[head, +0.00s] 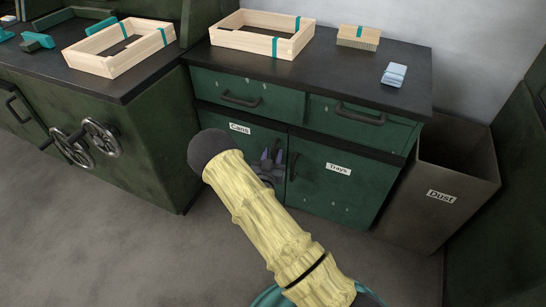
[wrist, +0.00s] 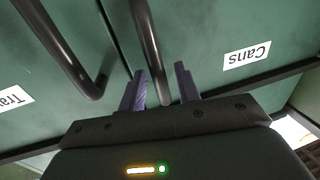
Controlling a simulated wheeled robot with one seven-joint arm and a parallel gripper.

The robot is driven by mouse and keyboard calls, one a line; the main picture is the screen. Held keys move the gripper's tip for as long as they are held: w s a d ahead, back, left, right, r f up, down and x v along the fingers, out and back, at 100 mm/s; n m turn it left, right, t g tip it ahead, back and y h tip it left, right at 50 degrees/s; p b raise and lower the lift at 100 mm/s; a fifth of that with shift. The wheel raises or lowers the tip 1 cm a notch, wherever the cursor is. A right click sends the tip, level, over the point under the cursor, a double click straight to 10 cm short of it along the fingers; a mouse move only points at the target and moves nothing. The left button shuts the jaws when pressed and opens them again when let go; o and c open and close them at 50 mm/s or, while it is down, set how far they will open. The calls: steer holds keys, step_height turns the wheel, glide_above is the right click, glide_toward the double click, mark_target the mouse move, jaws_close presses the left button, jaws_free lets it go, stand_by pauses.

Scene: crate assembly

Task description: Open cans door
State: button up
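The green cans door (head: 260,140) with its "Cans" label is the left lower door of the cabinet, and it looks closed. My yellow-sleeved arm hides much of it in the head view. In the wrist view, the door (wrist: 220,30) shows at the right with its label turned over. Its dark bar handle (wrist: 151,50) runs down between the two purple fingers of my gripper (wrist: 160,88). The fingers are apart, one on each side of the handle, with visible gaps. My gripper (head: 270,162) also shows at the door's right edge in the head view.
The trays door (head: 335,185) is beside it on the right, and its handle (wrist: 70,55) is close to my gripper. Drawers (head: 240,92) are above. A dust bin (head: 445,195) stands at the right. Wooden frames (head: 262,40) lie on the dark worktop. The floor at left is clear.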

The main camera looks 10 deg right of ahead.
steer(key=shift+w+d, duration=0.15)
steer(key=shift+w, duration=0.15)
jaws_close()
steer(key=shift+s, duration=0.2)
